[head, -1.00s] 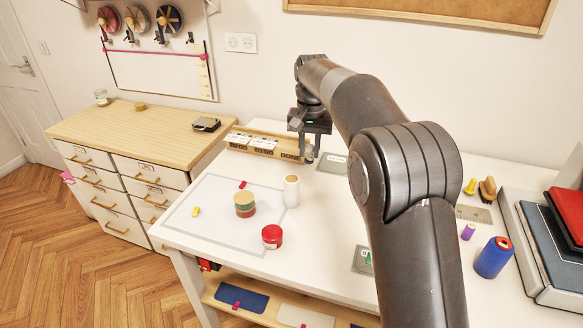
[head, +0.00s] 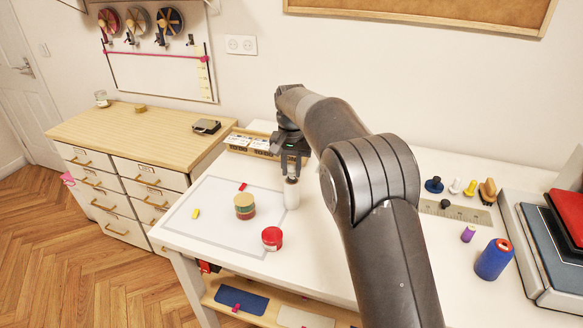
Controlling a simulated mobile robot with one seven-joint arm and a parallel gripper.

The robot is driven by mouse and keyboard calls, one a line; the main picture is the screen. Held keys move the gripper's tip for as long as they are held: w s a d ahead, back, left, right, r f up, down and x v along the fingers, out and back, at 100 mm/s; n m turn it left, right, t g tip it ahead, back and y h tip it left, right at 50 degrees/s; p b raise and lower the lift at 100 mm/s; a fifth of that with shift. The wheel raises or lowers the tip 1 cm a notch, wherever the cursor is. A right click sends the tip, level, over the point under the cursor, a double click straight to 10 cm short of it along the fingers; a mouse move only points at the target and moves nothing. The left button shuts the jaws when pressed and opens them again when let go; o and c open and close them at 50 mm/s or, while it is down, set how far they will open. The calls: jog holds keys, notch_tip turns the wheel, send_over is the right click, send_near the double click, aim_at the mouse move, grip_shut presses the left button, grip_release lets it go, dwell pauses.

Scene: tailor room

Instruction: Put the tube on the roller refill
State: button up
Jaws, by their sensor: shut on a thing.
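The white roller refill (head: 292,198) stands upright on the white table in the head view, at the right edge of the grey-outlined sheet. My gripper (head: 291,173) points down directly over it, its fingertips at the refill's top. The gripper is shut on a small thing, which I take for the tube. That thing is mostly hidden between the fingers; only a small dark and grey bit shows just above the refill. I cannot tell whether it touches the refill.
A red-lidded jar (head: 272,238) and a stacked jar (head: 245,206) stand left of the refill. A wooden tray of cards (head: 247,143) is behind. My arm hides the table's middle.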

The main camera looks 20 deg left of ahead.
aim_at(292, 167)
jog(key=o, duration=1)
jog(key=shift+f, duration=0.1)
notch_tip(292, 167, up, 12)
jog(key=shift+r, duration=0.15)
